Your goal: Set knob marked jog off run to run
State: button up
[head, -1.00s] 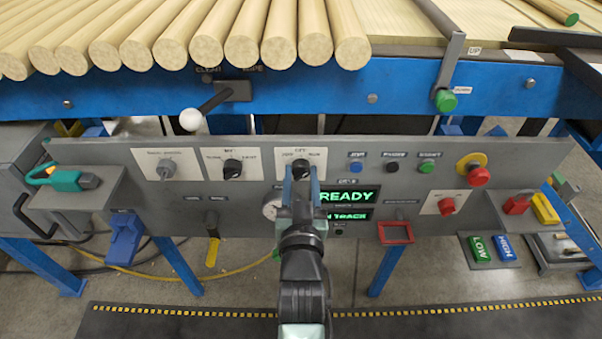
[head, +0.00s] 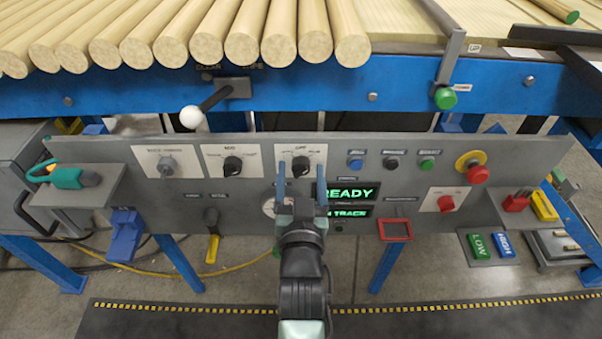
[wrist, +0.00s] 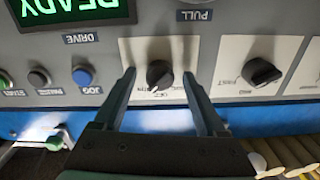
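The jog-off-run knob (head: 301,167) is a round black selector on a white plate (head: 289,147) at the middle of the grey panel. In the wrist view the knob (wrist: 159,74) appears upside down; its white mark points down and slightly left, from OFF toward the RUN side. The small lettering is partly blurred and partly hidden. My gripper (head: 301,182) is open, with one finger on each side of the knob. In the wrist view my gripper (wrist: 159,75) shows clear gaps between both fingers and the knob.
Another black selector (head: 232,165) and a key-like switch (head: 168,165) are to the left. Blue, black and green buttons (head: 426,165) and a red emergency stop (head: 477,173) are to the right. A lit READY display (head: 348,193) is just right of my fingers.

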jog(key=s+p, duration=0.2)
jog(key=s, duration=1.1)
dwell(0.4)
